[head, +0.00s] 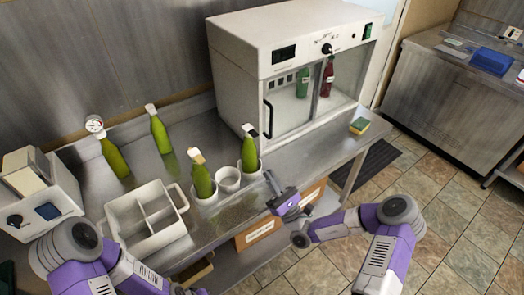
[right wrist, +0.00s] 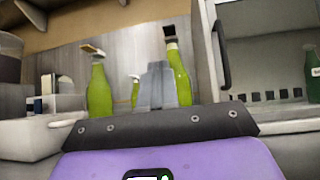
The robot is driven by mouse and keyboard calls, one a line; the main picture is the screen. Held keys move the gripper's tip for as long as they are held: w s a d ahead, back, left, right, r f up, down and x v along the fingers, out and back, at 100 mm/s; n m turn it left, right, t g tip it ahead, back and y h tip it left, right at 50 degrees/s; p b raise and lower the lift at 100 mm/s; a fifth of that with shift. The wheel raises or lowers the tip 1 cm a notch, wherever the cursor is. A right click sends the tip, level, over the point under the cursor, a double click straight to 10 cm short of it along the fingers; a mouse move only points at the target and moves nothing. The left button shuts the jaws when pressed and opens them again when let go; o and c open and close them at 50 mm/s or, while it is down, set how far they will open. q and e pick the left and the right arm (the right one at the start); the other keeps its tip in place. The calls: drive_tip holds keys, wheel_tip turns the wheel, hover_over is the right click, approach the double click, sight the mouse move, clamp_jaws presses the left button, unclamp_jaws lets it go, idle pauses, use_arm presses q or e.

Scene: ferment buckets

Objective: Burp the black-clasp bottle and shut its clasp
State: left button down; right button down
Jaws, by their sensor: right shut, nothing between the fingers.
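The black-clasp bottle (head: 249,152) is green and stands upright in a white round holder at the right end of a row on the steel counter. In the right wrist view it (right wrist: 179,78) stands just right of my fingers, its black top piece (right wrist: 170,31) above a pale neck. I cannot tell whether its clasp is open or shut. My right gripper (head: 269,178) is shut and empty, in front and to the right of the bottle, apart from it. Its closed fingers show in the right wrist view (right wrist: 157,86). My left arm enters at bottom left; its gripper is out of view.
A tan-topped green bottle (head: 201,181) stands in a holder to the left, with an empty white holder (head: 228,180) between. Two more green bottles (head: 159,133) (head: 115,158), one with a gauge, stand behind. A divided white caddy (head: 147,235) and a glass-door cabinet (head: 262,62) flank them.

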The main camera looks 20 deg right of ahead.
drive_tip(key=w+r+h, duration=0.1)
drive_tip(key=w+r, duration=0.1)
drive_tip(key=w+r+m+t, duration=0.1)
drive_tip(key=w+r, duration=0.1)
drive_tip(key=r, duration=0.1)
drive_tip(key=w+a+r+h, duration=0.1)
drive_tip(key=w+r, duration=0.1)
drive_tip(key=w, duration=0.1)
drive_tip(key=shift+r+m+h+b, duration=0.2)
drive_tip(key=shift+m+h+b, duration=0.1)
use_arm(q)
drive_tip(key=shift+f, duration=0.3)
drive_tip(key=shift+r, duration=0.1)
